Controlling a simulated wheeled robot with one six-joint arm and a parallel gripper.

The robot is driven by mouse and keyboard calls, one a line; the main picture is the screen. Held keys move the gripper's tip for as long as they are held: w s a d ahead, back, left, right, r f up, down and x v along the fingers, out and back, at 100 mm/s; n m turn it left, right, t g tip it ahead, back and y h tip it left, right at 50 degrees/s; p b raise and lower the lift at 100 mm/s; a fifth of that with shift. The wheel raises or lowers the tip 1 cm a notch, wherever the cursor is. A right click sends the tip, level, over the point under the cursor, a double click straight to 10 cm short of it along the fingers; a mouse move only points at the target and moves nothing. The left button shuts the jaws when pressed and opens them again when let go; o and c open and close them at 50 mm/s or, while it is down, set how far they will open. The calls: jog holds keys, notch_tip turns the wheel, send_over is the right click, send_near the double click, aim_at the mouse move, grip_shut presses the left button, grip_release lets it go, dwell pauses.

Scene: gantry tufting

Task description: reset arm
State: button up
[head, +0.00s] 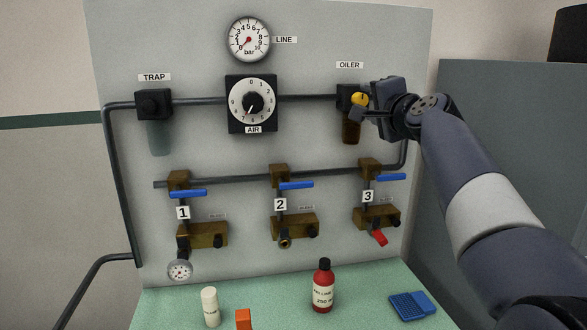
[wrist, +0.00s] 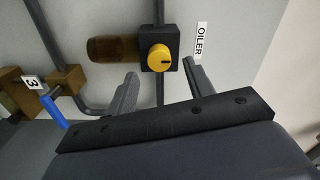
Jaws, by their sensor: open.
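My gripper (head: 366,112) is at the upper right of the panel, in front of the oiler (head: 351,130). In the wrist view its two fingers (wrist: 160,76) are spread apart with nothing between them. The oiler's yellow knob (wrist: 159,57) faces me just beyond the fingertips, roughly midway between them. The knob (head: 359,99) also shows in the head view, close beside the gripper. The fingers look clear of the knob, but the exact gap cannot be told. My arm reaches in from the right and hides part of the panel's right side.
Behind the gripper is the grey panel (head: 232,160) with pipes, the AIR dial (head: 253,103), a trap (head: 155,105) and three valves with blue handles (head: 391,177). A red bottle (head: 323,288), a white bottle (head: 210,307) and a blue item (head: 412,306) are on the green bench.

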aim_at(363, 98)
jog(key=w+p, duration=0.1)
jog(key=w, duration=0.3)
jog(key=shift+a+r+p, duration=0.2)
jog(key=shift+a+p, duration=0.15)
jog(key=shift+a, duration=0.05)
jog(key=m+p, duration=0.2)
jog(key=m, duration=0.2)
jog(key=shift+s+p, duration=0.2)
jog(key=shift+p, duration=0.1)
jog(key=m+p, duration=0.2)
jog(key=m, duration=0.3)
jog(key=shift+f+p, duration=0.1)
jog(key=shift+p, duration=0.25)
jog(key=m+p, duration=0.4)
jog(key=m, duration=0.2)
jog(key=shift+m, duration=0.4)
jog(key=shift+f+m+p, duration=0.15)
jog(key=shift+m+p, duration=0.55)
jog(key=shift+m, duration=0.5)
jog(key=shift+f, duration=0.15)
